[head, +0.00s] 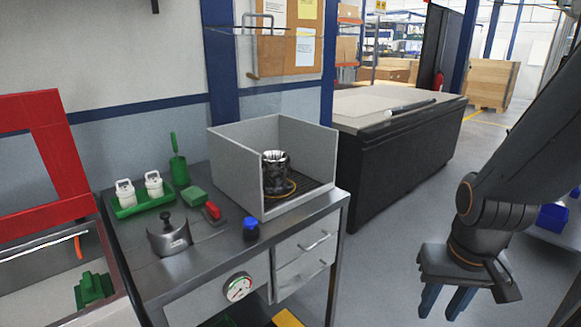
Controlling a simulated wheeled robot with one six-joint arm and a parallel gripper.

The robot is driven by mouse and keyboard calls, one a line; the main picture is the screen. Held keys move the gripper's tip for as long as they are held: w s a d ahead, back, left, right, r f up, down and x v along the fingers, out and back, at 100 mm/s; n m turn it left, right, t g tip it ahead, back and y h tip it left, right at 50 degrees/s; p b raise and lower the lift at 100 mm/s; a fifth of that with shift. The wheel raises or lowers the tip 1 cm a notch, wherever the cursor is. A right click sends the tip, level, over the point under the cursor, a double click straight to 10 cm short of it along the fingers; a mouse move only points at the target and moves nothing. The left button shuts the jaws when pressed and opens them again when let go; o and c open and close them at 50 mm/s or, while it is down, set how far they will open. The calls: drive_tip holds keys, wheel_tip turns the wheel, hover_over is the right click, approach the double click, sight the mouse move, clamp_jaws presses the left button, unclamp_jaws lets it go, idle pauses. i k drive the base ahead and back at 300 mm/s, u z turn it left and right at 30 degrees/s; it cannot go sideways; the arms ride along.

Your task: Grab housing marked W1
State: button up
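No W1 mark is readable on any part from here, so I cannot tell which is the housing. A dark, shiny cylindrical part with a bright ribbed top (275,172) stands upright inside an open-fronted grey box (235,164) on the workbench. A round grey metal part with a black knob (169,236) stands near the bench's front left. Two white parts with handles, the left one (125,194) and the right one (154,184), stand in a green tray (145,205). My gripper (446,301) hangs at the lower right, away from the bench, blue fingers apart and empty.
The workbench (205,265) also holds a green brush (179,165), a green block (194,196), a red-handled clamp (212,211) and a blue-capped item (250,229). A black counter (395,165) stands behind. The floor between bench and gripper is clear.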

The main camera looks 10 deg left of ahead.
sight(275, 165)
drive_tip(key=u, duration=0.15)
drive_tip(key=i, duration=0.65)
drive_tip(key=u, duration=1)
drive_tip(key=i, duration=0.7)
drive_tip(key=u, duration=0.7)
